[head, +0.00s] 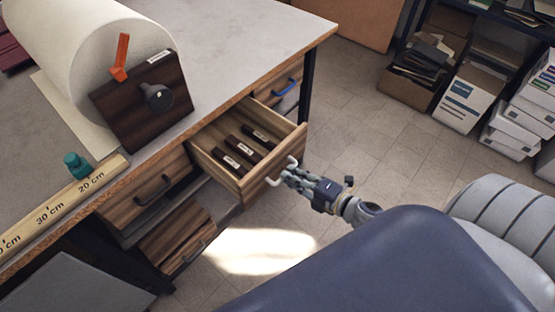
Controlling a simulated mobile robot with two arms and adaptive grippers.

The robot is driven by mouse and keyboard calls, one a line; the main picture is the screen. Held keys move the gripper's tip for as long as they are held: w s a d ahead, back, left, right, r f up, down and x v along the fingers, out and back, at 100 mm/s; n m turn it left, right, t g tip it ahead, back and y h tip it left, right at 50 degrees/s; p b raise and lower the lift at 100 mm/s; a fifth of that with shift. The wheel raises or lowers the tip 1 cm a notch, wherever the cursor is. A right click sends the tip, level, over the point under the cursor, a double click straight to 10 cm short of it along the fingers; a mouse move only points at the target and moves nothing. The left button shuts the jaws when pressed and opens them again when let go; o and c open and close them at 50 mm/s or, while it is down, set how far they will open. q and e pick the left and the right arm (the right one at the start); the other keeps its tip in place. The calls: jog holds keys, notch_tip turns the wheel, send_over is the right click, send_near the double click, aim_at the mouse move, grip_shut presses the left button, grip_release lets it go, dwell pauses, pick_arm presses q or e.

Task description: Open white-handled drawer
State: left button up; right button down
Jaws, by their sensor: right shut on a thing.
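The white-handled drawer (206,148) stands pulled out from under the table, and several dark labelled blocks lie inside it. Its white handle (272,182) is on the drawer front, which faces right and toward the bottom of the picture. My right gripper (284,176) is at this handle, shut on it; its fingers partly cover the handle. My left gripper is not in the picture.
A drawer with a black handle (153,188) is to the left, and one with a blue handle (283,87) is behind. A large white roll (70,45) and a ruler (60,204) are on the tabletop. Boxes (470,97) stand at the right. The floor between is clear.

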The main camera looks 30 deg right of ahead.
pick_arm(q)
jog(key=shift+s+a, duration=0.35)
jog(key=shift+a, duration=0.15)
pick_arm(e)
jog(key=shift+f+v, duration=0.25)
jog(key=shift+v, duration=0.85)
jog(key=shift+f+v, duration=0.2)
jog(key=shift+v, duration=0.85)
jog(key=c, duration=1.7)
grip_release()
jog(key=shift+s, duration=0.1)
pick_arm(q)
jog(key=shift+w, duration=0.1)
pick_arm(e)
jog(key=shift+o, duration=0.2)
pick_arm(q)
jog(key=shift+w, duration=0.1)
pick_arm(e)
jog(key=v, duration=1.2)
